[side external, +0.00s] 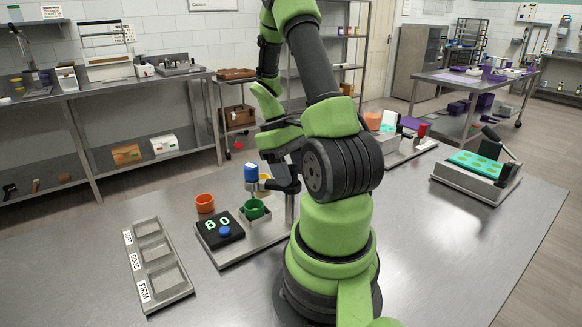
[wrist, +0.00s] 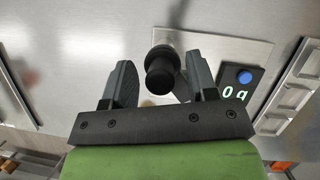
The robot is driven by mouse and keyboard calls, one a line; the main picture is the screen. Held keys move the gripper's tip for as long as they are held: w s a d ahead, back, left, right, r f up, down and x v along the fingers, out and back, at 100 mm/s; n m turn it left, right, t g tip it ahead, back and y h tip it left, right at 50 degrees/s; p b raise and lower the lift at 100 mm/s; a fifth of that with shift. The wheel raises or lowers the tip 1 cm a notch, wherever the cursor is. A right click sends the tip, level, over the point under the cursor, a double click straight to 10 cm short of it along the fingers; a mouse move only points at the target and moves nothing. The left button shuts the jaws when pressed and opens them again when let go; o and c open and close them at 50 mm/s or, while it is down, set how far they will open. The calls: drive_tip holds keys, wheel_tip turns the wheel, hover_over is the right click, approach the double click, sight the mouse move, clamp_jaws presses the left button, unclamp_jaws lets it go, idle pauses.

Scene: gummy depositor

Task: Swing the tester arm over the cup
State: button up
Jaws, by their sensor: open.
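The tester stands on a metal plate (side external: 236,252). Its arm has a blue-topped head (side external: 251,172), which shows above the green cup (side external: 254,209) in the side view. I cannot tell whether it is exactly over the cup. In the wrist view, a black round knob (wrist: 160,68) stands on the plate (wrist: 225,52), between the fingers of my gripper (wrist: 159,62). The fingers are open, with a gap visible on the left of the knob; the right finger is close to it. In the side view my arm hides most of the gripper. The green cup is not visible in the wrist view.
A black display box (side external: 220,231) with a blue button sits on the plate's left part. An orange cup (side external: 205,203) stands behind it. A three-compartment sorting tray (side external: 158,262) lies at left. A green mould on a machine (side external: 475,168) stands at right. The table front right is clear.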

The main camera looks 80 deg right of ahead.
drive_tip(key=v, duration=1)
drive_tip(key=w+a+r+n+t+h, duration=0.1)
drive_tip(key=w+a+r+t+h, duration=0.35)
drive_tip(key=a, duration=0.85)
drive_tip(key=s+a+r+t+y, duration=0.1)
drive_tip(key=a+r+t+y, duration=0.1)
drive_tip(key=a, duration=0.4)
drive_tip(key=s+a+r+n+t+y, duration=0.1)
drive_tip(key=a+r+t+y, duration=0.1)
drive_tip(key=a, duration=0.4)
drive_tip(key=r+t, duration=0.1)
drive_tip(key=t, duration=0.1)
drive_tip(key=shift+s+t, duration=0.25)
drive_tip(key=shift+t, duration=0.1)
